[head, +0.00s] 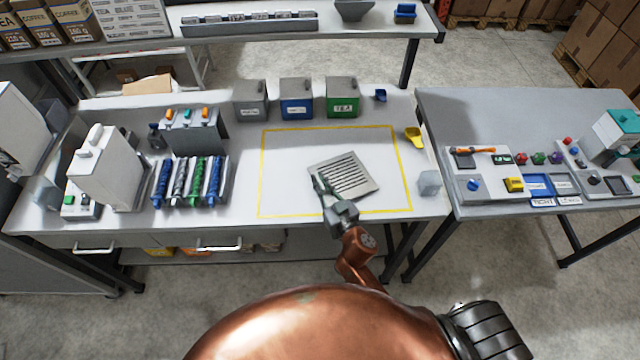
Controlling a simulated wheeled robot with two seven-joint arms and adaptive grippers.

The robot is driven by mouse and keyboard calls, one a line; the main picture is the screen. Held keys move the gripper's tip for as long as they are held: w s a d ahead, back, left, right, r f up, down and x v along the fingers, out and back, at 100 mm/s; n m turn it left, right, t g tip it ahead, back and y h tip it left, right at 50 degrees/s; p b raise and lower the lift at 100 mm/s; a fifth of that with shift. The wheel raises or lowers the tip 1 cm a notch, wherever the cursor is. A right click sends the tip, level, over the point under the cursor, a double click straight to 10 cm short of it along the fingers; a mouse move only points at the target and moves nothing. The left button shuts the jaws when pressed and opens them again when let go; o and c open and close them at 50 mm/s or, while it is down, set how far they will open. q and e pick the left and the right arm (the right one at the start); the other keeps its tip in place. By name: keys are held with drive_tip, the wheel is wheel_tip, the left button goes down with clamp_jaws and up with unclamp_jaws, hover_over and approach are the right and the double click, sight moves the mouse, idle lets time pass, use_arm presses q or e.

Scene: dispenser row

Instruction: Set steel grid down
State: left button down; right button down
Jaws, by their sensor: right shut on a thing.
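The steel grid (346,174) is a grey square plate with dark parallel slots. It shows in the head view over the yellow-outlined area of the white table, turned at an angle. My right gripper (322,186) is shut on the grid at its near left edge. I cannot tell whether the grid touches the table top or is just above it. The gripper hides part of the grid's near left edge. My left gripper is not in view.
The yellow outline (259,175) encloses mostly bare table. Grey, blue (297,102) and green (342,101) bins stand behind it. A yellow scoop (413,137) and a pale translucent block (429,183) lie to its right.

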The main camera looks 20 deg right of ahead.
drive_tip(key=shift+f, duration=0.6)
drive_tip(key=shift+r, duration=0.1)
drive_tip(key=c, duration=2)
unclamp_jaws()
drive_tip(key=shift+c, duration=0.2)
